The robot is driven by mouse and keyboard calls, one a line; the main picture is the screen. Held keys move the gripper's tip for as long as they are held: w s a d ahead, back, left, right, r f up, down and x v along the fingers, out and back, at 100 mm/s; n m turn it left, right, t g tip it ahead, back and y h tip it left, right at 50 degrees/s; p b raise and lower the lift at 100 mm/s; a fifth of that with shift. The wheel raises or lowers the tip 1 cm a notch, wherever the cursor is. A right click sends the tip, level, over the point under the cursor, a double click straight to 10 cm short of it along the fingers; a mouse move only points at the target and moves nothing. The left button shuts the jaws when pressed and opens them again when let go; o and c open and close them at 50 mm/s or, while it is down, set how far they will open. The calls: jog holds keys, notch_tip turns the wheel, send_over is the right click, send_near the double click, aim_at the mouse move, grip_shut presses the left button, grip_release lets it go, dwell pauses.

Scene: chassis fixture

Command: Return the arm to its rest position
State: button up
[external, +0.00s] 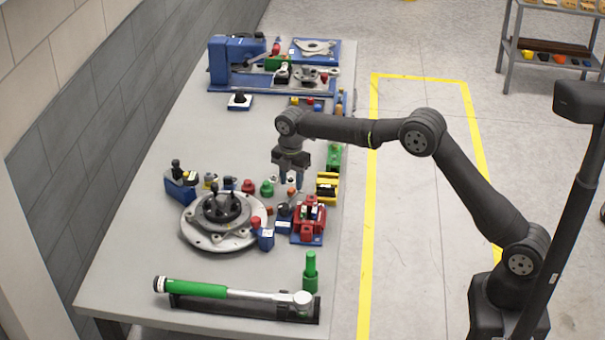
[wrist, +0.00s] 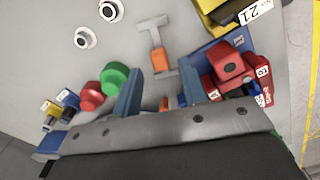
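My gripper (external: 291,182) hangs pointing down over the grey workbench (external: 130,230), above the cluster of parts on its right half. In the wrist view its two blue fingers (wrist: 160,84) stand apart with a gap between them, and I see nothing clamped there. A little more orange shows low between the fingers, partly hidden by the gripper body. My arm reaches left from its base on the floor at the right, with the elbow bent.
A red fixture (external: 309,217) on a blue plate and yellow blocks (external: 327,187) stand close right of the gripper. A round metal chassis plate (external: 190,235) lies left. A green-handled torque wrench (external: 200,289) lies in front. A blue vise (external: 222,60) stands at the back.

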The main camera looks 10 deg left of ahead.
jog(key=shift+f, duration=0.95)
notch_tip(320, 180, up, 12)
notch_tip(320, 180, down, 13)
jog(key=shift+r, duration=0.2)
notch_tip(320, 180, up, 5)
jog(key=shift+w+f, duration=0.1)
jog(key=shift+f, duration=0.05)
jog(key=w+d+r, duration=0.6)
jog(key=d+r, duration=0.1)
jog(key=d, duration=0.3)
jog(key=s+a+f+n, duration=0.1)
jog(key=s, duration=0.5)
jog(key=s+a+f+n, duration=0.1)
jog(key=s+n, duration=0.1)
jog(key=s, duration=0.3)
jog(key=s+a+f+n, duration=0.1)
jog(key=s+f, duration=0.1)
jog(key=s, duration=0.4)
jog(key=shift+s+a+n, duration=0.15)
jog(key=shift+s+n, duration=0.15)
jog(key=shift+s, duration=0.05)
jog(key=shift+f, duration=0.55)
